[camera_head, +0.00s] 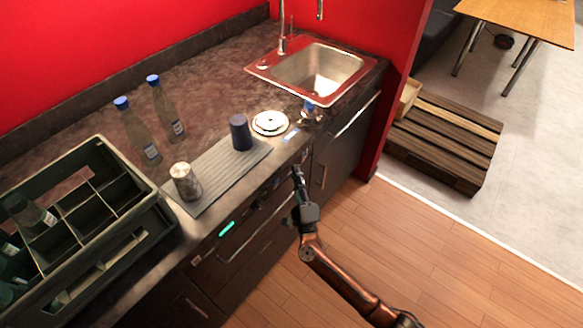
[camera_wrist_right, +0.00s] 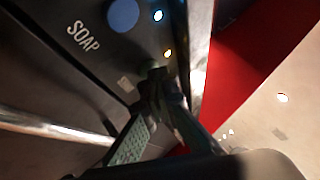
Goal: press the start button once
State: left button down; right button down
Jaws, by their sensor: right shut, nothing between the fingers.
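My right gripper (camera_head: 298,176) is shut and empty, with its tips close to the dark front panel below the counter edge. In the right wrist view the gripper (camera_wrist_right: 157,78) points at a dark panel marked SOAP. A blue disc (camera_wrist_right: 122,15) and two small lights, one bluish white (camera_wrist_right: 158,16) and one yellow (camera_wrist_right: 168,53), show on this panel. A small round greenish thing lies right at the fingertips; I cannot tell whether it is the start button or whether the tips touch it. My left gripper is out of view.
The counter holds a green bottle crate (camera_head: 106,145), two bottles with blue caps, a ridged mat (camera_head: 218,178) with two cups, a white plate (camera_head: 269,123) and a sink (camera_head: 318,72). A lit cyan display (camera_head: 227,228) is on the front panel. The floor in front is clear.

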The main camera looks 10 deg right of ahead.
jog(key=shift+s+d+p, duration=0.3)
jog(key=shift+s+d, duration=0.05)
jog(key=shift+s, duration=0.15)
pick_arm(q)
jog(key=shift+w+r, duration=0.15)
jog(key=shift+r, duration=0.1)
pick_arm(e)
jog(key=shift+s+d, duration=0.1)
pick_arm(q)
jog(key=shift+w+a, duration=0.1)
pick_arm(e)
jog(key=shift+s, duration=0.1)
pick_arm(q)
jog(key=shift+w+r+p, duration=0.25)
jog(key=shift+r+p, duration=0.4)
pick_arm(e)
jog(key=s+d, duration=0.1)
jog(key=s, duration=0.1)
jog(key=s+d, duration=0.1)
jog(key=d, duration=0.1)
jog(key=shift+s, duration=0.4)
